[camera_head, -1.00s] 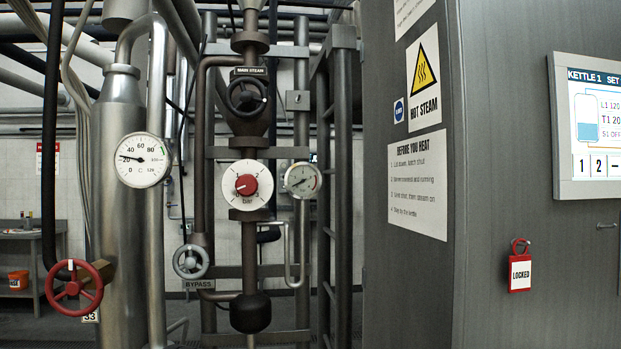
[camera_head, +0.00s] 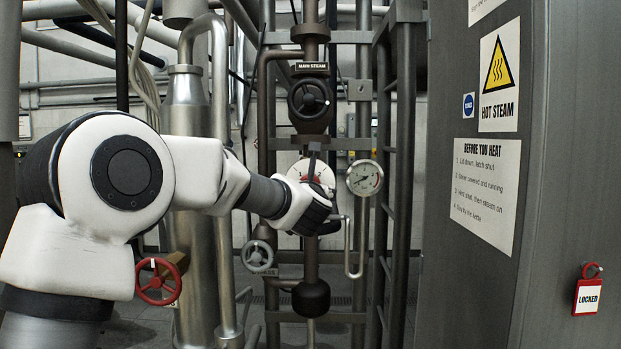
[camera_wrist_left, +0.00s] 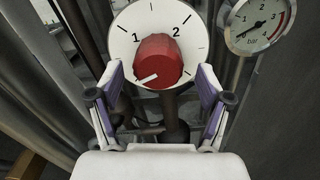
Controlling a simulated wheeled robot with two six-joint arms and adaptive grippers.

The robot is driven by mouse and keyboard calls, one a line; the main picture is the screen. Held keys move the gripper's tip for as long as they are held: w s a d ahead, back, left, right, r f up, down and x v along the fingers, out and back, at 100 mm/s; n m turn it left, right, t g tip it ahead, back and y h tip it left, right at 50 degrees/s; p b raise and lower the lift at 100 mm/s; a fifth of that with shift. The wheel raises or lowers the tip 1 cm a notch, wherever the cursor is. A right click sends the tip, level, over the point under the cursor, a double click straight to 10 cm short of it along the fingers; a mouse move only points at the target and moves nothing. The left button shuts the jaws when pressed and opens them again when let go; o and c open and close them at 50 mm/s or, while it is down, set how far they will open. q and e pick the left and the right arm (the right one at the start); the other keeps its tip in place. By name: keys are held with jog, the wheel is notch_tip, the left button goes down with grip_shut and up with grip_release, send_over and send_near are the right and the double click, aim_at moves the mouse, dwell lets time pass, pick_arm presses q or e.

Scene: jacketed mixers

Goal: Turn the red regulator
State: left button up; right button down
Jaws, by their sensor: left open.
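The red regulator knob (camera_wrist_left: 158,60) sits on a white round dial (camera_wrist_left: 135,22) marked 1 and 2 in the left wrist view. A white pointer mark shows on its lower left face. In the head view the dial (camera_head: 325,172) is partly hidden by my left arm and gripper, and the knob is mostly covered. My left gripper (camera_wrist_left: 160,82) is open. Its two fingers are on either side of the knob's lower part in the picture, with gaps on both sides; I cannot tell the remaining depth. My right gripper is not in view.
A pressure gauge (camera_head: 364,178) is close to the right of the dial. The black main steam handwheel (camera_head: 309,98) is above, and the grey bypass wheel (camera_head: 257,256) is below left. A red handwheel (camera_head: 158,281) is near my left arm. A grey cabinet (camera_head: 470,270) fills the right.

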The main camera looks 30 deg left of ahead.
pick_arm(q)
jog(key=shift+p+x, duration=0.35)
jog(key=shift+x, duration=0.9)
jog(key=shift+s+r, duration=0.1)
jog(key=shift+s, duration=0.05)
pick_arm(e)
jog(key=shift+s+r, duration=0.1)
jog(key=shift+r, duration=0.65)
pick_arm(q)
jog(key=c, duration=1.2)
jog(key=shift+o, duration=0.2)
